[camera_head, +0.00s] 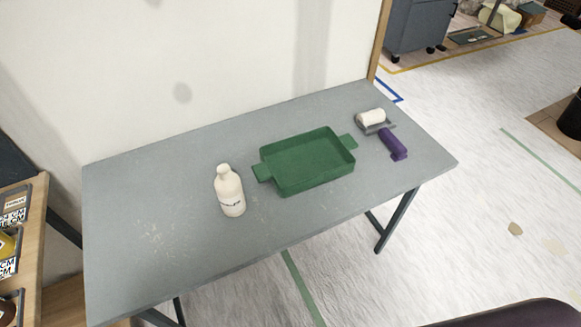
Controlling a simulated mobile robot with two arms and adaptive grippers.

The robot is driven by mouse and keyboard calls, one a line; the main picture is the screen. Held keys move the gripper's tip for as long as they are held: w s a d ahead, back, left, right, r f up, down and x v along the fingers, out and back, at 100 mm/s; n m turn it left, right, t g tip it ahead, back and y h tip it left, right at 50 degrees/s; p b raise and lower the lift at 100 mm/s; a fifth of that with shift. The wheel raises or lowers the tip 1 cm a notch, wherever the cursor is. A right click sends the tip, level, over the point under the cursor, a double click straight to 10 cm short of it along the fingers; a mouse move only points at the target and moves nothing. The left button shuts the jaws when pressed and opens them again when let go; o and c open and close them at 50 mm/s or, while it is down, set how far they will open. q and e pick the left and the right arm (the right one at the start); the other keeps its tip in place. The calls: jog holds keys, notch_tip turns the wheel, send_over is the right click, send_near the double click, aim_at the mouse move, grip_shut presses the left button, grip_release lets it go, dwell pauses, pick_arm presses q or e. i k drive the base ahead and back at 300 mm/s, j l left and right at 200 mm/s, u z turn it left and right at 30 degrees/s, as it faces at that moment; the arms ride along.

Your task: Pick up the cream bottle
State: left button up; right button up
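The cream bottle (229,190) stands upright on the grey table (145,215), left of the table's middle. It has a rounded cap and dark lettering on its lower front. It is beside the left handle of a green tray, apart from it. Neither of my grippers is in view, and nothing touches the bottle except the table.
The green tray (264,163) is empty. A roller with a white sleeve (370,117) and a purple handle (393,143) lies at the table's right. A shelf with labelled goods (38,225) stands at the left. The table's left part is clear.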

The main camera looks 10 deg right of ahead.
aim_at(228, 185)
jog(key=k+j+z, duration=0.25)
jog(key=k, duration=0.25)
jog(key=k+j+z, duration=0.15)
jog(key=k+z, duration=0.15)
jog(key=k, duration=0.25)
